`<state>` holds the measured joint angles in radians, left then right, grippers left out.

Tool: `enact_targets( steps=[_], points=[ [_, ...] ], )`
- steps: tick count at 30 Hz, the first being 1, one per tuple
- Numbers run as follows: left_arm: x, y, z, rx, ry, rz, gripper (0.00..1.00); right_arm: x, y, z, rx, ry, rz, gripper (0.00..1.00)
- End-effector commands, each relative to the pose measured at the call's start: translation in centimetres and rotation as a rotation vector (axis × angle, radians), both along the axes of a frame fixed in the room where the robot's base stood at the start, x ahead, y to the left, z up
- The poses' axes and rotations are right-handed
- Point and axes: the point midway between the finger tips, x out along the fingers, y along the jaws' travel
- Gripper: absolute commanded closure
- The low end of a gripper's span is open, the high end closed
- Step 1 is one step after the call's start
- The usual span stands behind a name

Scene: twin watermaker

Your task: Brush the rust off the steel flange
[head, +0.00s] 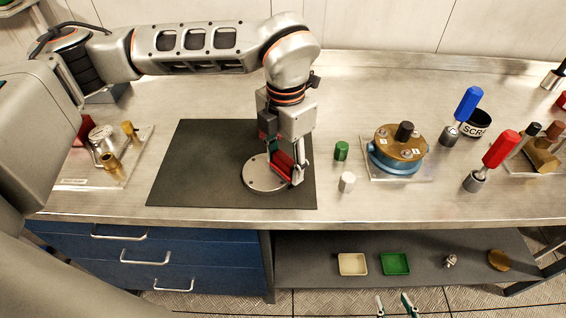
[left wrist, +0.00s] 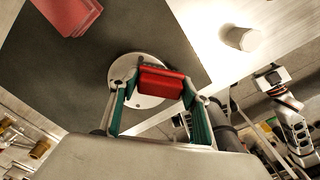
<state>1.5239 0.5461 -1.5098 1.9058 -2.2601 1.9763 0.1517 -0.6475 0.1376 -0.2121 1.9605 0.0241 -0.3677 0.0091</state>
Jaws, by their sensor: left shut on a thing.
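The steel flange (head: 258,178), a pale grey disc with small holes, lies on the dark mat (head: 185,165). It also shows behind my gripper in the left wrist view (left wrist: 118,72). My left gripper (head: 287,170) is shut on a red block-like thing (left wrist: 161,82), probably the brush, over the right part of the flange. Its bristles are hidden, and I cannot tell whether it touches the flange. I make out no clear rust on the visible surface. My right gripper (head: 395,305) shows only its green fingertips at the bottom edge, apart and empty.
Right of the mat stand a green cap (head: 341,150), a white cap (head: 347,182), a brass-topped blue housing (head: 398,150), blue (head: 466,104) and red (head: 500,149) handled tools and a black scrap cup (head: 479,122). Another red thing (left wrist: 70,14) shows in the left wrist view.

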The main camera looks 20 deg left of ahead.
Motion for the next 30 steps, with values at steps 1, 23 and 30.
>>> enact_targets(
  steps=[1, 23, 30],
  points=[
    [0.2, -0.1, 1.7, -0.002, -0.008, 0.000, 0.74, 0.1, 0.0, 0.8, 0.000, -0.004, 0.000, 0.60],
    [0.6, -0.5, 8.0, 0.000, -0.002, 0.000, 0.74, 0.5, 0.1, 4.7, 0.001, -0.017, 0.001, 0.60],
    [0.6, -0.5, 8.0, -0.001, -0.001, 0.000, 0.74, 0.4, 0.0, 4.4, -0.002, -0.013, 0.002, 0.60]
  ],
)
